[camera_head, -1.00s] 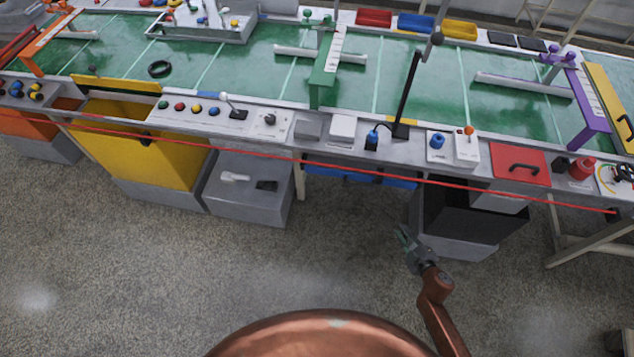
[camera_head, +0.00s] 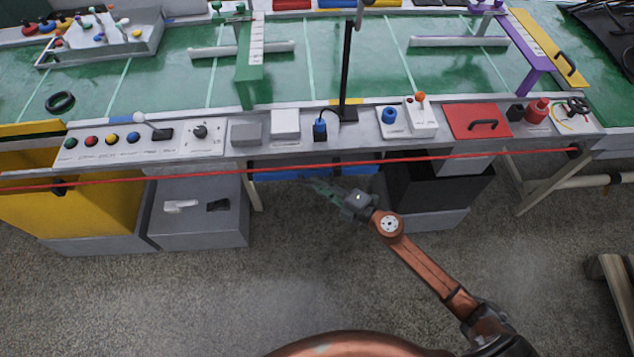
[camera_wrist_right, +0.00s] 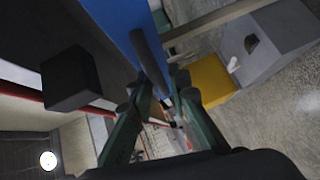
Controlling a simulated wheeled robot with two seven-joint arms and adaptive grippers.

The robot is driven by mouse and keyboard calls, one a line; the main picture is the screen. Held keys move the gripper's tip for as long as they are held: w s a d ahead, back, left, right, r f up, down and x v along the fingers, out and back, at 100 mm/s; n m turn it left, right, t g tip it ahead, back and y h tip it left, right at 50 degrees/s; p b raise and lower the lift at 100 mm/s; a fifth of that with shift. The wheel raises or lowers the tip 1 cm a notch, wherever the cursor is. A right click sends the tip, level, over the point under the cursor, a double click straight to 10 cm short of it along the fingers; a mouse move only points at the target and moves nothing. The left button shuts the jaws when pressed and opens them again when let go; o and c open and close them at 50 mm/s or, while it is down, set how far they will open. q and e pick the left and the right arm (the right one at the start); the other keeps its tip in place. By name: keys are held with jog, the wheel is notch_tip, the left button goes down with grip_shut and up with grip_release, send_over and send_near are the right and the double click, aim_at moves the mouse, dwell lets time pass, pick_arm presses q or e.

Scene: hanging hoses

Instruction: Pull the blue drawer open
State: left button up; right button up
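The blue drawer (camera_head: 284,174) shows as a blue strip under the front edge of the table in the head view, partly behind my right gripper. In the right wrist view its flat blue front (camera_wrist_right: 116,22) is close, with a dark bar handle (camera_wrist_right: 150,58) on it. My right gripper (camera_head: 322,189) is just in front of the drawer. In the wrist view its green fingers (camera_wrist_right: 160,92) are apart, with the handle's near end close to or between the tips; I cannot tell whether they touch. My left gripper is not in view.
A red line (camera_head: 420,158) runs along the table front above the drawer. A dark cabinet (camera_head: 428,188) stands right of my gripper, a grey box (camera_head: 200,215) and a yellow panel (camera_head: 85,215) to the left. The floor in front is clear.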

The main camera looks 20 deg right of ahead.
jog(key=shift+w+a+f, duration=0.1)
jog(key=shift+w+a, duration=0.05)
jog(key=shift+w, duration=0.15)
jog(key=shift+c, duration=0.6)
grip_shut()
